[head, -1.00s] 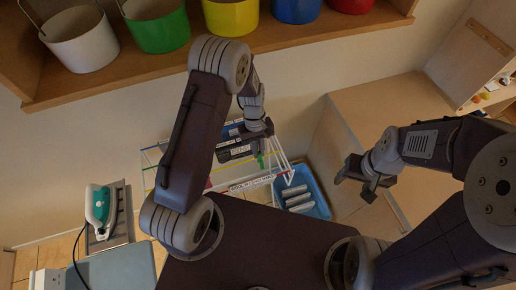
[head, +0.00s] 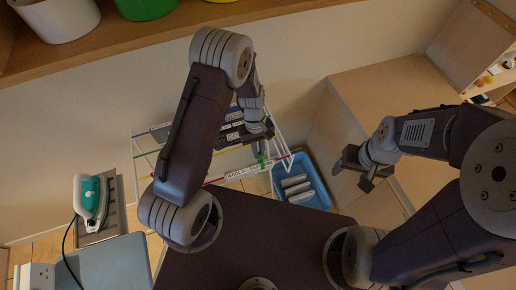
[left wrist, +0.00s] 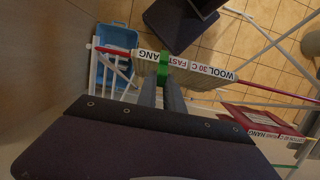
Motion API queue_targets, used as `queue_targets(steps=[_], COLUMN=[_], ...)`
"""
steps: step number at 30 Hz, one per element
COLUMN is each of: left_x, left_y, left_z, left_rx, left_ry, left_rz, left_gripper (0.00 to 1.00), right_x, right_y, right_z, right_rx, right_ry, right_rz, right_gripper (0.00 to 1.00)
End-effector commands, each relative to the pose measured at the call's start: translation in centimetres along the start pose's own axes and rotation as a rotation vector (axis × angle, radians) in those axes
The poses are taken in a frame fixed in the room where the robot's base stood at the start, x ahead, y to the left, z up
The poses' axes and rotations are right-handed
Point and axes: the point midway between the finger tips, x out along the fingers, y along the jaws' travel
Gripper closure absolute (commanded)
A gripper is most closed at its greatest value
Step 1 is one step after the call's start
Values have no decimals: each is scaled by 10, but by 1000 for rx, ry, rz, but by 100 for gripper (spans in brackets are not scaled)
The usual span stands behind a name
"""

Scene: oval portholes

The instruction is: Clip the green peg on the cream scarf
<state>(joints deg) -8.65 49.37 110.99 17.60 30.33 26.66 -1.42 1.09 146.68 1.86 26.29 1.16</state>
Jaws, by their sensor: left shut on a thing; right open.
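My left gripper (head: 258,138) is over the drying rack and shut on the green peg (head: 261,158). In the left wrist view the peg (left wrist: 163,68) sits between the fingertips (left wrist: 165,88), at the cream scarf (left wrist: 200,82). The scarf hangs over a red rod and carries a white label strip reading WOOL 30 C. The peg overlaps the strip; whether its jaws straddle the scarf fully I cannot tell. In the head view the scarf's label (head: 243,172) shows left of the peg. My right gripper (head: 361,168) is open and empty, apart from the rack.
The white drying rack (head: 282,138) holds other labelled cloths, including a dark red one (left wrist: 262,122). A blue basket (head: 318,189) with pale rolls stands right of the rack. An iron (head: 92,198) stands at the left. A wooden shelf with buckets runs above.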

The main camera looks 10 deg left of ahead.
Motion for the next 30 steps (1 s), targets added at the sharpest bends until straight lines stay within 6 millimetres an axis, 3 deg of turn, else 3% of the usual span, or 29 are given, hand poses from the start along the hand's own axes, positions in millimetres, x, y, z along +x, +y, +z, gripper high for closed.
queue_targets(steps=[30], left_x=[10], left_y=[0], left_z=[0], left_rx=[0], left_ry=[-2], left_rz=[-2], left_gripper=[100], right_x=[7], right_y=[0], right_z=[1], right_rx=[0], right_ry=[0], right_rz=[0], right_gripper=[37])
